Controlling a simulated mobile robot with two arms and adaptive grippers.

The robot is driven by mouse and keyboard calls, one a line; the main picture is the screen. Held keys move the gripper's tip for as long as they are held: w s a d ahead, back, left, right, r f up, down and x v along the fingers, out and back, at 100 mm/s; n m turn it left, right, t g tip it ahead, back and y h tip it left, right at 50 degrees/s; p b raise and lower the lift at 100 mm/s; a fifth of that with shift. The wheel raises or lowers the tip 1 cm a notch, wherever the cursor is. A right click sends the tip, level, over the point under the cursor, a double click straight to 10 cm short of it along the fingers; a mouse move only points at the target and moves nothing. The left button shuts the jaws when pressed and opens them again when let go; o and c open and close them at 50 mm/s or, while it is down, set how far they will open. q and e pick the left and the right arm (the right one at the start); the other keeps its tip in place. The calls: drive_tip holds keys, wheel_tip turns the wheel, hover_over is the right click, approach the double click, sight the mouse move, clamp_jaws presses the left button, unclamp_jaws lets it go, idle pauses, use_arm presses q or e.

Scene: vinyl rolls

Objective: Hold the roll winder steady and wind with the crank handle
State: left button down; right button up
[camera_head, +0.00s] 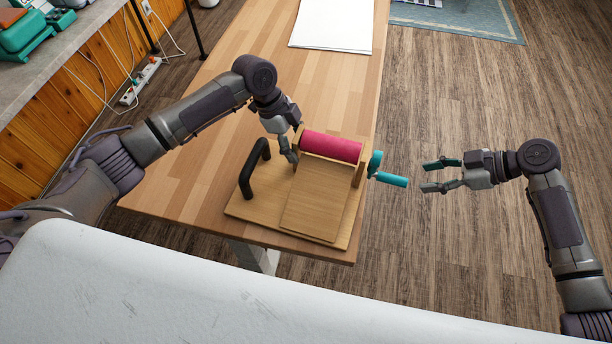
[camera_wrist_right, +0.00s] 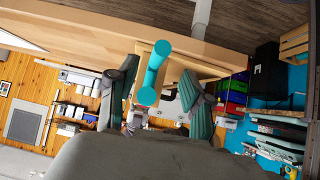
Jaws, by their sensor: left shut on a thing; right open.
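The roll winder's wooden base (camera_head: 265,213) sits on the table near its right front corner. A pink-red roll (camera_head: 331,146) lies across its top, and a black handle (camera_head: 254,170) stands at its left. The teal crank handle (camera_head: 392,179) sticks out to the right past the table edge; it also shows in the right wrist view (camera_wrist_right: 154,72), between the fingers. My left gripper (camera_head: 293,150) is shut on the winder's left upright, beside the roll's left end; the fingertips are partly hidden. My right gripper (camera_head: 430,175) is open and empty, a short gap right of the crank handle, its fingers pointing at it.
White sheets (camera_head: 332,24) lie at the far end of the wooden table (camera_head: 219,120). A grey counter with green cases (camera_head: 28,35) stands at the left. The space right of the table is open floor (camera_head: 460,90).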

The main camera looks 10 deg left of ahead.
use_arm(q)
drive_tip(key=c, duration=0.5)
unclamp_jaws()
drive_tip(key=shift+s+a+f, duration=0.1)
drive_tip(key=shift+s+f, duration=0.05)
drive_tip(key=shift+f, duration=0.2)
drive_tip(key=o, duration=0.3)
drive_tip(key=shift+w, duration=0.2)
drive_tip(key=shift+r, duration=0.15)
drive_tip(key=shift+r, duration=0.1)
drive_tip(key=shift+r, duration=0.2)
drive_tip(key=v, duration=1.1)
drive_tip(key=shift+a+r, duration=0.1)
drive_tip(key=shift+r, duration=0.1)
drive_tip(key=shift+o, duration=1)
